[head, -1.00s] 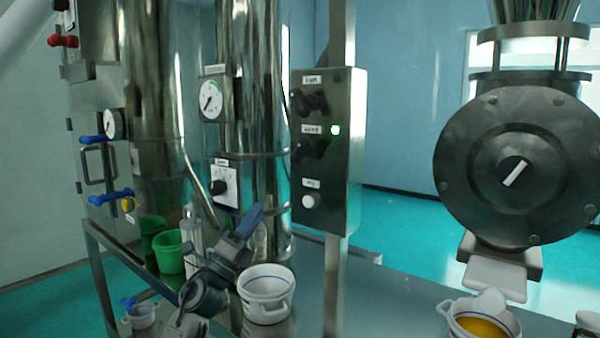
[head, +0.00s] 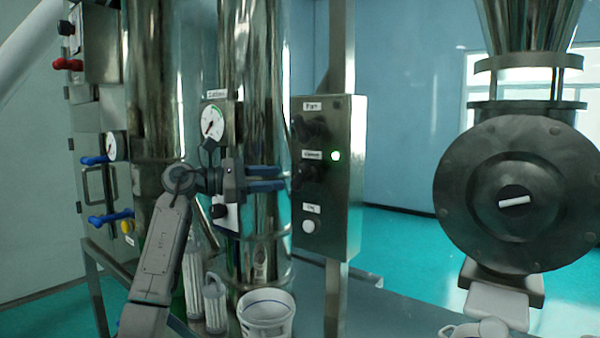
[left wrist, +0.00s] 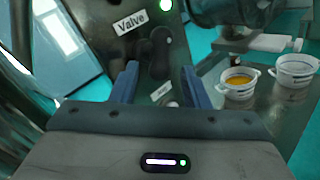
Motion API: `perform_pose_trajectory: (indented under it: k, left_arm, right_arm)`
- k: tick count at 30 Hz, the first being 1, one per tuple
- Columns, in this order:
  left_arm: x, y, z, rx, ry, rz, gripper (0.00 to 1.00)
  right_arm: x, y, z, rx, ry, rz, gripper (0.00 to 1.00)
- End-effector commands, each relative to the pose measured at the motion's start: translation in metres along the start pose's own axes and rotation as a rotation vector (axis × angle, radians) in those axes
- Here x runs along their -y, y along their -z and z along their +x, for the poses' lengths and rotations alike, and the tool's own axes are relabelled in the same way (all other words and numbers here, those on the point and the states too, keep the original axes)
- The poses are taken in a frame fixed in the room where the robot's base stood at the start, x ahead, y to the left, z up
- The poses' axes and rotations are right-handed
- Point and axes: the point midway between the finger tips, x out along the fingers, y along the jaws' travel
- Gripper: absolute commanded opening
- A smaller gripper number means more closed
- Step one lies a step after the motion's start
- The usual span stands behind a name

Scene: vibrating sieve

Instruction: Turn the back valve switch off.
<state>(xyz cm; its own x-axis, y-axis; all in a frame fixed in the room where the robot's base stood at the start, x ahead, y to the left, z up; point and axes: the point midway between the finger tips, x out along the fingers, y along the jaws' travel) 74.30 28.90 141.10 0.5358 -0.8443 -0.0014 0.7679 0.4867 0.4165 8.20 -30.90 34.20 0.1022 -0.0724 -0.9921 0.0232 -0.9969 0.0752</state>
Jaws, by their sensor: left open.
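The steel control box (head: 345,190) stands on a post at the middle of the head view. It carries black knobs, a lit green lamp (head: 335,156) and a pale button (head: 308,226). The middle black knob (head: 311,173) sits beside the green lamp; in the left wrist view this black knob (left wrist: 160,45) is by a label reading "Valve" (left wrist: 131,22). My left gripper (head: 286,178) is open and empty, its blue fingers pointing right at the middle knob. In the left wrist view the knob shows ahead, between the fingertips (left wrist: 158,82). Contact cannot be told.
Steel cylinders (head: 250,80) with a gauge (head: 212,122) stand behind my left arm. A round dark flange (head: 470,190) with a white-marked knob is at the right. White pots and a table lie below. Blue-handled levers (head: 110,217) are at the left.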

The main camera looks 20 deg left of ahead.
Motion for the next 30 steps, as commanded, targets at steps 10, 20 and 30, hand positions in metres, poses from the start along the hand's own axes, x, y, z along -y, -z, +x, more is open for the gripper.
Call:
perform_pose_trajectory:
  k: [10, 20, 30]
  left_arm:
    - [-0.001, -0.003, 0.060, 0.003, 0.001, -0.004, 0.42]
    - [0.000, 0.000, 0.072, 0.002, -0.001, -0.002, 0.42]
    - [0.000, 0.000, 0.072, 0.002, -0.001, -0.002, 0.00]
  right_arm:
    - [-0.007, 0.002, -0.029, 0.001, -0.005, -0.002, 0.36]
    - [-0.008, 0.003, -0.032, 0.002, -0.006, -0.002, 0.36]
    - [-0.002, 0.003, -0.031, 0.002, 0.000, 0.000, 0.36]
